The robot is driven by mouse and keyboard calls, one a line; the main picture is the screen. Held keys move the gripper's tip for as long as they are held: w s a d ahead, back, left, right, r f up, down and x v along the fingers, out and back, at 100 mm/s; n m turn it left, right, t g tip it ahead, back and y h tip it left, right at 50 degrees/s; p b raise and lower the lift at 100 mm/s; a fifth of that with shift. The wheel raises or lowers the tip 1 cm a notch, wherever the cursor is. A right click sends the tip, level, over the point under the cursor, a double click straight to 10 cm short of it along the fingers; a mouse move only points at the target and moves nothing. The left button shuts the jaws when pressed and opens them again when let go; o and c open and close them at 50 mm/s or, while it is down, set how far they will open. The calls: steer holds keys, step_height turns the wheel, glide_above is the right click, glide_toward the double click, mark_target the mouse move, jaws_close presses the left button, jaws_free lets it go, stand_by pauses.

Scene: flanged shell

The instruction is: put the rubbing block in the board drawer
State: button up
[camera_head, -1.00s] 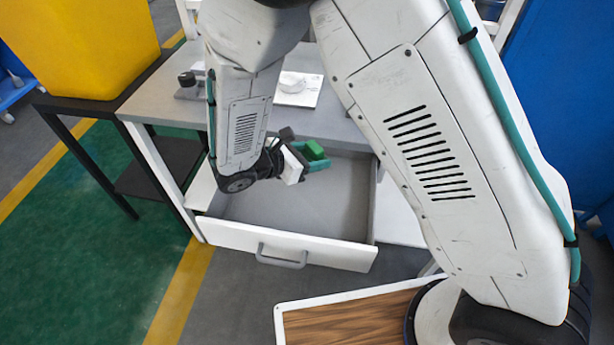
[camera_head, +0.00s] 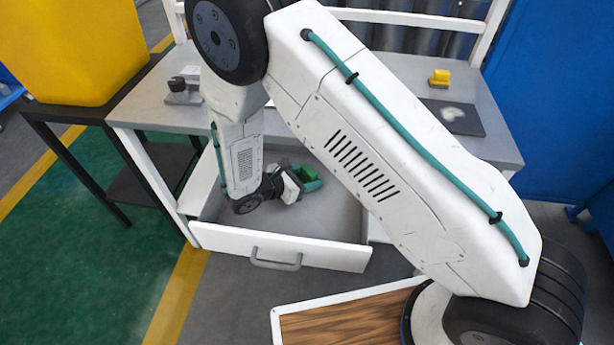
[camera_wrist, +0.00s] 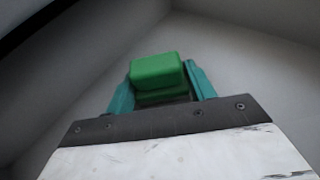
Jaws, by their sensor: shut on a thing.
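The rubbing block is a green block (camera_wrist: 158,72) between the two teal fingers in the wrist view; it also shows in the head view (camera_head: 308,173). My gripper (camera_head: 311,179) is shut on it. The gripper (camera_wrist: 160,88) is over the inside of the open drawer (camera_head: 278,248), within its walls in the head view. The drawer is pulled out under the grey bench and its floor looks bare. I cannot tell whether the block touches the drawer floor.
The grey bench top (camera_head: 148,108) is above and behind the drawer. A dark board (camera_head: 455,117) and a yellow block (camera_head: 440,78) are on it at the right. A black-knobbed item (camera_head: 180,90) stands at the left. A yellow bin (camera_head: 80,45) stands farther left.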

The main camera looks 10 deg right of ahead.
steer(key=o, duration=1)
steer(key=shift+f, duration=0.1)
steer(key=shift+o, duration=0.2)
steer(key=shift+r, duration=0.2)
steer(key=v, duration=1.2)
steer(key=shift+d+r, duration=0.1)
steer(key=shift+r, duration=0.05)
